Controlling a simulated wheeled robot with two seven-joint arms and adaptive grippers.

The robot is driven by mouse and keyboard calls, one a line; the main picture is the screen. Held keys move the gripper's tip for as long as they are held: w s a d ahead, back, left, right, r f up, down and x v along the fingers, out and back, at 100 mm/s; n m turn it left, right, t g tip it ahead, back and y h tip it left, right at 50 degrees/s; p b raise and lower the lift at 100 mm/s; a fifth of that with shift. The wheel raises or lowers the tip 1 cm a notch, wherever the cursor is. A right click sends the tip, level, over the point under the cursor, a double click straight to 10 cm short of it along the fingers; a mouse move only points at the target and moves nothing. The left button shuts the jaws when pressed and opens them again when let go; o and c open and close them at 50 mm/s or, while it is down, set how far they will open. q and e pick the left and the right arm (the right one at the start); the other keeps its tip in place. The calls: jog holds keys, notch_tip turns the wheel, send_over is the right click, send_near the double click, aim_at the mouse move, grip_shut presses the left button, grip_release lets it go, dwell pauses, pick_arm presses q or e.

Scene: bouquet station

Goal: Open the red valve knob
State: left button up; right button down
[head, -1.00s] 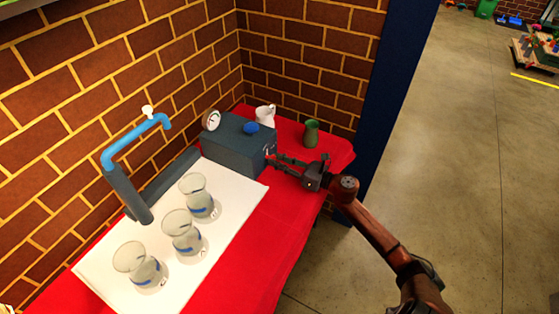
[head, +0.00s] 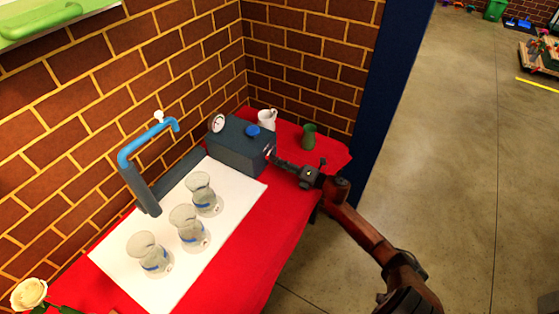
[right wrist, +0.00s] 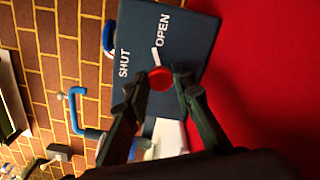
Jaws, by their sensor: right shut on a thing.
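The red valve knob (right wrist: 160,78) is on the face of a dark blue-grey box (head: 238,152). White words SHUT (right wrist: 124,63) and OPEN (right wrist: 162,30) are printed on that face. A white pointer mark (right wrist: 156,56) runs from the knob to between the words, its tip close to the lower end of OPEN. My right gripper (head: 273,156) is at the box's right face. In the right wrist view its fingers (right wrist: 160,84) are shut on the knob, one on each side. In the head view the gripper hides most of the knob. My left gripper is out of view.
Several clear glass vases, one here (head: 188,228), stand on a white mat (head: 240,187). A blue tap (head: 148,142) rises at the wall. A white jug (head: 267,119) and a green vase (head: 309,137) stand behind my right gripper on the red cloth (head: 262,236).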

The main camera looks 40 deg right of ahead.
jog(key=m+p, duration=0.2)
jog(key=m, duration=0.1)
jog(key=shift+r, duration=0.1)
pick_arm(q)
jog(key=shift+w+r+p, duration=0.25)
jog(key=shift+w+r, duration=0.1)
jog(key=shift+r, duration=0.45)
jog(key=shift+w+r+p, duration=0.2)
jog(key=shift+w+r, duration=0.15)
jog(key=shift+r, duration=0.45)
pick_arm(e)
jog(key=shift+m, duration=1.1)
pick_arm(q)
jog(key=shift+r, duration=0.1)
pick_arm(e)
jog(key=shift+f+m, duration=0.2)
jog(key=shift+m, duration=0.1)
jog(key=c, duration=1.7)
grip_release()
jog(key=shift+o, duration=0.2)
jog(key=shift+d, duration=0.1)
jog(key=v, duration=1.2)
